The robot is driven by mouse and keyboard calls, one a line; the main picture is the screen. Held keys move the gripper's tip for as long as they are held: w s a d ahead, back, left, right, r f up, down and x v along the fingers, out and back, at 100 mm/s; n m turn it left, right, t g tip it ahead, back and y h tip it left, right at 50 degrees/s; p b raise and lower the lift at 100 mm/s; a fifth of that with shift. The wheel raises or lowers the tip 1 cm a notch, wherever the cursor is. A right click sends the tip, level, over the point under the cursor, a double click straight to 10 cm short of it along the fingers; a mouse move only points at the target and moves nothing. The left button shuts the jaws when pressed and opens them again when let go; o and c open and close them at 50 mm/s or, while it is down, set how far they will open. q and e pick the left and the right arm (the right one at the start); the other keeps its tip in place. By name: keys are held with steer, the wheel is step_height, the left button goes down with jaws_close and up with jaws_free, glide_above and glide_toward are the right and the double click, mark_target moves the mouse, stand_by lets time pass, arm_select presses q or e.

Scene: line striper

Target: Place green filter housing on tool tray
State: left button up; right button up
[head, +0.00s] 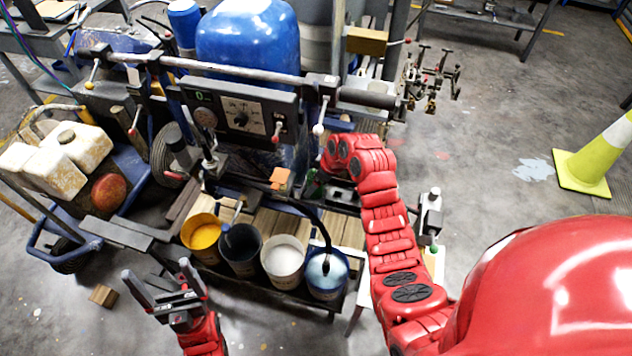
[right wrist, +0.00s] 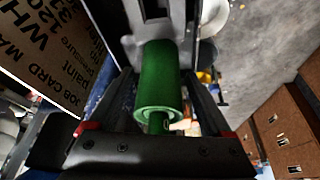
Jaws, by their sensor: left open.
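The green filter housing (right wrist: 158,85) is an upright-looking green cylinder with a pale lower rim, between the fingers of my right gripper (right wrist: 160,88) in the right wrist view. Whether both fingers press on it is unclear. In the head view a small bit of green (head: 311,176) shows beside my right wrist; my right gripper is mostly hidden there behind its own red arm. My left gripper (head: 157,270) is open and empty, low at the left, above the floor. I cannot single out the tool tray for certain; a dark tray-like part (head: 342,196) lies just below my right wrist.
The line striper's handlebar (head: 215,68) and control panel (head: 240,113) stand behind the right wrist. Yellow (head: 201,235), black (head: 240,248), white (head: 283,260) and blue (head: 326,275) paint pots line the front shelf. A cone (head: 598,155) stands right.

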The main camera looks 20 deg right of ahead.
steer(key=shift+r, duration=0.25)
steer(key=shift+d+r, duration=0.1)
steer(key=b+v, duration=0.1)
steer(key=v, duration=0.6)
steer(key=shift+b, duration=0.4)
steer(key=shift+s, duration=0.2)
